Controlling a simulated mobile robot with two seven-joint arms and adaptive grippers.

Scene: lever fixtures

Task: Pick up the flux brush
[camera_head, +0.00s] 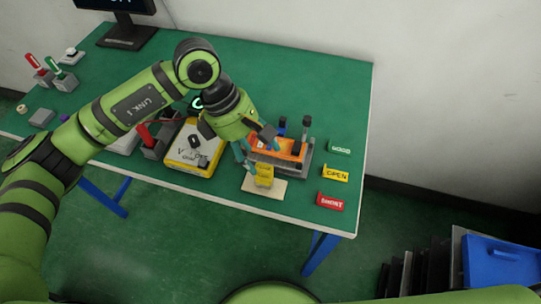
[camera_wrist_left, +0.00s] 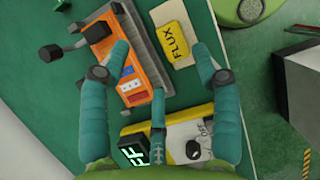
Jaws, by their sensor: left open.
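A yellow block marked FLUX (camera_wrist_left: 174,42) lies on a beige pad (camera_wrist_left: 187,61); it also shows in the head view (camera_head: 264,175), near the table's front edge. No bristles or handle show on it, so I cannot tell whether it is the flux brush. My left gripper (camera_head: 252,150) hangs over this part of the table. Its teal fingers (camera_wrist_left: 160,70) are spread and empty, and in the wrist view the block shows between and beyond the two long ones. My right gripper is not in view.
An orange lever fixture (camera_head: 285,148) stands beside the block. A yellow-and-white meter (camera_head: 187,160) is on its other side. Signs for GOOD, OPEN (camera_head: 335,173) and SHORT stand at the right. Red- and green-handled tools (camera_head: 55,68) stand far left. A blue tray (camera_head: 500,262) is off the table.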

